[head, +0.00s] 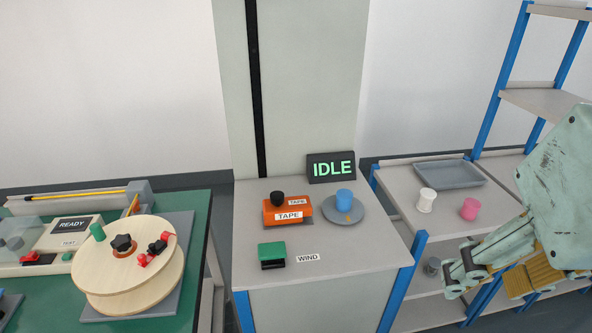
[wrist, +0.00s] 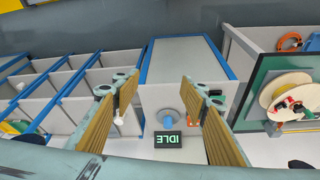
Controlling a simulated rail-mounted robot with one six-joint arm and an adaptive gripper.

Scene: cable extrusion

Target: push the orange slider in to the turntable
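The orange slider (head: 289,212) is a block with "TAPE" labels and a black knob (head: 277,197). It sits on the grey-topped bench, to the left of the turntable (head: 343,210). The turntable is a grey disc with a blue spool (head: 345,197) on it. The slider lies close beside the disc; I cannot tell whether they touch. My gripper (head: 485,284) is at the right in the head view, away from the slider. In the wrist view my gripper (wrist: 160,105) has its two fingers wide apart with nothing between them.
An "IDLE" display (head: 331,167) stands behind the turntable. A green WIND button (head: 272,254) is at the bench front. A white spool (head: 426,201), pink spool (head: 469,208) and grey tray (head: 449,174) are on the right shelf. A large wooden reel (head: 127,281) stands left.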

